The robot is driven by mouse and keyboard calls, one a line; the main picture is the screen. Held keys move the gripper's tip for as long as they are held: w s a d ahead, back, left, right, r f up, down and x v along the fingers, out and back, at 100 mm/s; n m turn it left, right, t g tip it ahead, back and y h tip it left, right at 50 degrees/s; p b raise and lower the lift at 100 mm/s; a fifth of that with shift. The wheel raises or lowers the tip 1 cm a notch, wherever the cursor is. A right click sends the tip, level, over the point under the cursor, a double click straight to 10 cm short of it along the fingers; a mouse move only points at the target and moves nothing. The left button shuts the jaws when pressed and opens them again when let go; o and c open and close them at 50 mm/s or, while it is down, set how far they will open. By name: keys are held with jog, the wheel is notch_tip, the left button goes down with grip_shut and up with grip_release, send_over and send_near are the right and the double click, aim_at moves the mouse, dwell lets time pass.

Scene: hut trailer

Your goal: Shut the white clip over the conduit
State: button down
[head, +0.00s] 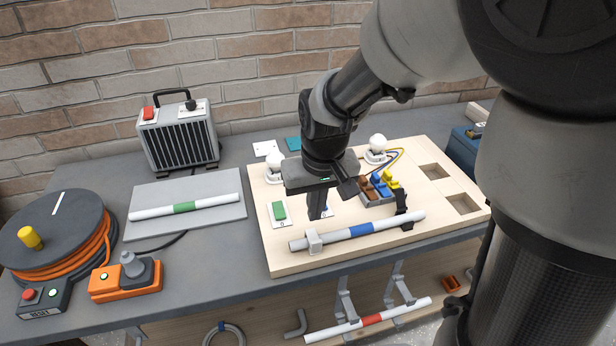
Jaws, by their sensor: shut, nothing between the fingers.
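The conduit (378,227), a grey-white tube with a blue band, lies along the front of the light wooden board (275,252). The white clip (314,242) is a small pale block at the conduit's left end. Whether its top is closed cannot be told. A black clip (403,211) stands at the conduit's right part, with a piece sticking up. My gripper (317,214) points down, shut and empty, just behind and above the white clip.
The board also carries a green switch (279,211), coloured connectors (380,187), lamps and square recesses (462,204). A second conduit with a green band (184,207) lies on a grey panel at left. A cable reel (50,237) and heater (178,137) stand further left.

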jog(key=shift+s, duration=0.15)
notch_tip(320, 180, up, 6)
jog(key=p, duration=0.4)
jog(key=shift+p, duration=0.3)
dwell(0.6)
jog(key=s+d+r+m+t+p, duration=0.1)
jog(key=s+d+r+m+t, duration=0.1)
jog(key=s+d+r, duration=0.6)
jog(key=s+r+t, duration=0.1)
jog(key=s+r, duration=0.5)
jog(key=shift+d, duration=0.2)
jog(key=shift+s, duration=0.1)
